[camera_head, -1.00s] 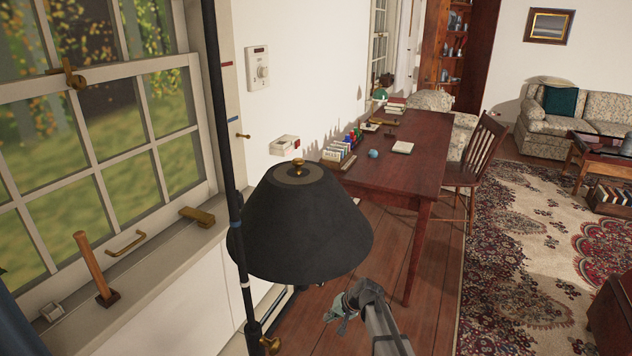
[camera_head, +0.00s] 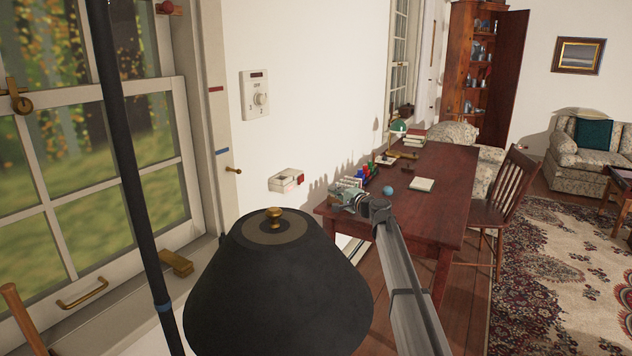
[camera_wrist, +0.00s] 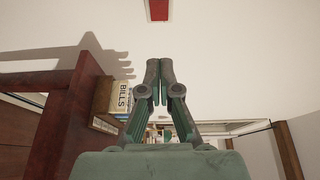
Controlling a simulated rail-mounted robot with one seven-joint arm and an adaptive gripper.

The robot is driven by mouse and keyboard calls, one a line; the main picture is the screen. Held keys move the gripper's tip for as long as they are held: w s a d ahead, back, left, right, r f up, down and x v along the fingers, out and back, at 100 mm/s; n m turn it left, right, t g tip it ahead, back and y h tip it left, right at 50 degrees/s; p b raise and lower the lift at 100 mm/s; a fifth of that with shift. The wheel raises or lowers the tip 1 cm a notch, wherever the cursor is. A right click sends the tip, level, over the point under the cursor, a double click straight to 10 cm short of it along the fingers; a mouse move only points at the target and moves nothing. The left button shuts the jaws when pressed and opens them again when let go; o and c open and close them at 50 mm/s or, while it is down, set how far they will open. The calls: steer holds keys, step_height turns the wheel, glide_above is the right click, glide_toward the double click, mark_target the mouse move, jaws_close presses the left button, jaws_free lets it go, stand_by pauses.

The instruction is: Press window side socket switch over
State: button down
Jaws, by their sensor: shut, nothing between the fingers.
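The white socket box (camera_head: 286,180) is on the wall between the window and the desk. Its red switch (camera_head: 299,180) is at the right end of the box. In the wrist view a red patch (camera_wrist: 159,9) on a white surface shows at the top edge, ahead of the fingers; it looks like the switch, partly cut off by the frame. My gripper (camera_head: 335,198) is right of and a little below the box, by the desk's near end. In the wrist view the fingertips (camera_wrist: 160,64) are together and empty, apart from the red patch.
A black lampshade (camera_head: 277,270) stands in front, below the socket, with a dark pole (camera_head: 132,170) to its left. The desk (camera_head: 420,185) with books and small items is just right of my gripper. A dial box (camera_head: 255,93) is on the wall above the socket.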

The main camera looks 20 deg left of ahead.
steer(key=shift+s+r, duration=0.1)
steer(key=shift+s, duration=0.05)
glide_toward(301, 178)
steer(key=w+a, duration=0.1)
steer(key=w, duration=0.3)
steer(key=a, duration=0.3)
steer(key=shift+s+a, duration=0.2)
steer(key=shift+s, duration=0.15)
steer(key=shift+s+a, duration=0.15)
steer(key=shift+a, duration=0.35)
steer(key=shift+s, duration=0.1)
